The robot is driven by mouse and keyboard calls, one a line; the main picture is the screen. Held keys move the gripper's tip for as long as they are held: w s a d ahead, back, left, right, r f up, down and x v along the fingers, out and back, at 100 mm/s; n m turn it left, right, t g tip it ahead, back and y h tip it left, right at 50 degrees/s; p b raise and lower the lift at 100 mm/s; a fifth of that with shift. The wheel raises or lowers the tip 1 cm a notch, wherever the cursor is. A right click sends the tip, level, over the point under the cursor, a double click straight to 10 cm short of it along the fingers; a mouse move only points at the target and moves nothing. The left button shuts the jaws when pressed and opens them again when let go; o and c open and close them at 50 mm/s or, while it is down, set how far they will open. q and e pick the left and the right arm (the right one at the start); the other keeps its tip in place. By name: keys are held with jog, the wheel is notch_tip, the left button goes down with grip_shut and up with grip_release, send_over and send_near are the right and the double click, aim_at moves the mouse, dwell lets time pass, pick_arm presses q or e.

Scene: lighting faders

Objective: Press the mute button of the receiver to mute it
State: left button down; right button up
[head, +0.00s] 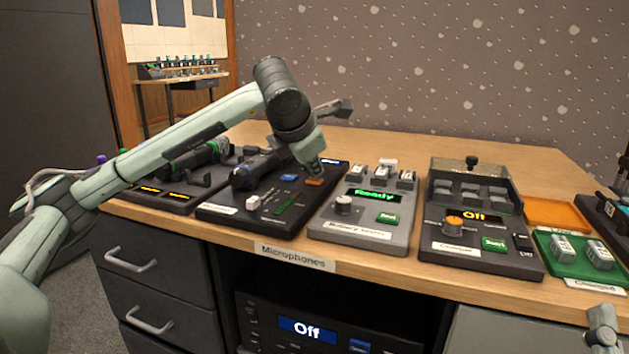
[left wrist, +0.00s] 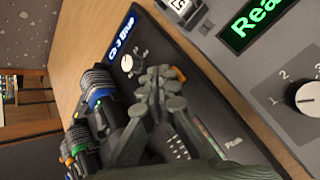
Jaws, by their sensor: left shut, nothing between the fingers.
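The dark panel (head: 270,222) in the middle left of the desk appears to be the receiver. It carries a blue display (head: 330,161), which reads "Ch 3 Blue" in the left wrist view (left wrist: 121,39). I cannot read which is the mute button. My left gripper (head: 318,168) is shut and empty, fingers down, just above the orange button; contact cannot be told. In the left wrist view its fingers (left wrist: 160,80) cover part of the panel. My right gripper (head: 604,335) shows partly at lower right.
Microphones (head: 259,168) lie at the panel's left side. A grey "Ready" panel (head: 378,236) stands close to the right, then a dark panel (head: 480,258) reading "Off". A rack unit (head: 306,328) reading "Off" sits in the shelf below. The desk behind is mostly clear.

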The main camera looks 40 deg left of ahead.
aim_at(313, 181)
pick_arm(q)
jog(key=shift+f+b, duration=0.3)
jog(key=shift+f, duration=0.05)
dwell(0.5)
jog(key=shift+r+p, duration=0.5)
jog(key=shift+r, duration=0.25)
jog(key=shift+r+p, duration=1.85)
jog(key=shift+r, duration=0.75)
jog(key=shift+f, duration=0.1)
